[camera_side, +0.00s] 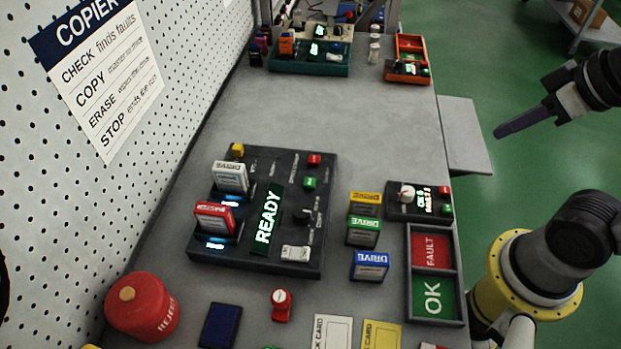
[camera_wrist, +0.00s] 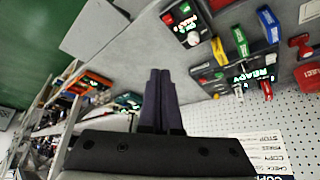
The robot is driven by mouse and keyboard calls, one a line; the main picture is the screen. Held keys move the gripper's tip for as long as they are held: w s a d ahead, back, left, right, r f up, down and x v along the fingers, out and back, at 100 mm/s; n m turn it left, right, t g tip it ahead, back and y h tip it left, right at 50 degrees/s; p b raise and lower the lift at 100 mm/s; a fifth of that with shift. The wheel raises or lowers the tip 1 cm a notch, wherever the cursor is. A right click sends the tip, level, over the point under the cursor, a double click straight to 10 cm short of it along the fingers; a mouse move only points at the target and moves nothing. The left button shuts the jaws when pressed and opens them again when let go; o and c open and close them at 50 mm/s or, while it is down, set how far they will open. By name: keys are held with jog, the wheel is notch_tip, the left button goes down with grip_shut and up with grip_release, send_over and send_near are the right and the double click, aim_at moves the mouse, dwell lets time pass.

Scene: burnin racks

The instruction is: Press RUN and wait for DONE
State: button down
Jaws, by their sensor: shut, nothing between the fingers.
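The black copier (camera_side: 262,263) stands on the bench in the side view, its green display (camera_side: 268,215) reading READY. A white drive (camera_side: 230,177) and a red MASTER drive (camera_side: 215,218) stand in its two slots, each with a lit blue-white strip. The copier carries a red button (camera_side: 314,159), a green button (camera_side: 309,182), a black toggle (camera_side: 303,215) and a white rocker (camera_side: 295,253). Their small labels are too blurred to read, so I cannot tell which is RUN. My gripper (camera_side: 498,132) is shut and empty, right of the bench, well away from the copier; its fingers (camera_wrist: 160,72) show in the wrist view.
Yellow (camera_side: 364,200), green (camera_side: 363,232) and blue (camera_side: 370,265) drives stand right of the copier. Beyond them are a small tester (camera_side: 402,213) and a FAULT/OK tray (camera_side: 408,275). A red REJECT canister (camera_side: 140,306) stands front left. A pegboard (camera_side: 190,60) bounds the left. The bench's back middle is clear.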

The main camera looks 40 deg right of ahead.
jog(key=w+a+r+m+t+y, duration=0.1)
jog(key=w+a+r+t+y, duration=0.35)
jog(key=w+a+r, duration=0.4)
jog(key=m+g+h, duration=0.1)
jog(key=m+g, duration=0.1)
jog(key=m, duration=0.2)
send_over(314, 185)
notch_tip(314, 185, down, 14)
jog(key=shift+r, duration=0.2)
jog(key=shift+f, duration=0.1)
jog(key=shift+f, duration=4.3)
jog(key=shift+f, duration=0.1)
jog(key=shift+f, duration=0.3)
